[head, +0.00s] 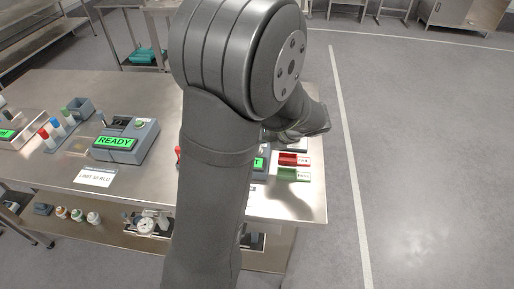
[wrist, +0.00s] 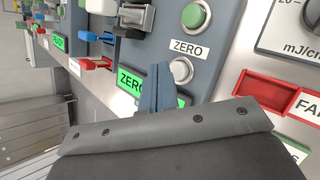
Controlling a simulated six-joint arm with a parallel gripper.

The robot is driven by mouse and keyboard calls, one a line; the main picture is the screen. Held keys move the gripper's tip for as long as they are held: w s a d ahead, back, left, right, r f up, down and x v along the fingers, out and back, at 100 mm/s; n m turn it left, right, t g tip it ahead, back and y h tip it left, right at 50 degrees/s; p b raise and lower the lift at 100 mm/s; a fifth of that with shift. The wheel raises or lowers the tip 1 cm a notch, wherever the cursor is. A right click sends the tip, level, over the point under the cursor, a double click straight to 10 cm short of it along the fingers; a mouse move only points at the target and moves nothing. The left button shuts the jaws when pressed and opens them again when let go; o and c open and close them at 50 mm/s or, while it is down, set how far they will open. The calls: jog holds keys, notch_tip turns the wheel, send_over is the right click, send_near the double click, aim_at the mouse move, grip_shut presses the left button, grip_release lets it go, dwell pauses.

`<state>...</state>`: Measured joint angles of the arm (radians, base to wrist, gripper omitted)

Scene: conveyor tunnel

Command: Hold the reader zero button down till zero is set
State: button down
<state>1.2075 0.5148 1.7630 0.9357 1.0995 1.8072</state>
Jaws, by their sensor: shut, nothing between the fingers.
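The grey-blue reader (wrist: 215,45) fills the upper middle of the wrist view. It carries a green button (wrist: 193,16), a ZERO label (wrist: 188,48) and a pale round button (wrist: 181,70) just below the label. Its green screen (wrist: 130,82) begins with "ZERO"; the rest is covered by my fingers. My gripper (wrist: 161,68) is shut and empty, its tips beside the left edge of the pale button. I cannot tell whether they touch it. In the head view my arm hides the gripper and most of the reader, leaving a bit of green screen (head: 260,163).
A red FAIL tray (head: 293,159) and a green tray (head: 292,175) lie right of the reader. Another device with a READY screen (head: 114,142) stands left on the steel table, behind a limit card (head: 94,178). Vials (head: 57,127) stand further left. Floor at the right is clear.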

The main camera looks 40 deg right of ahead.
jog(key=shift+r, duration=0.1)
jog(key=shift+r, duration=2.4)
jog(key=shift+r, duration=1.9)
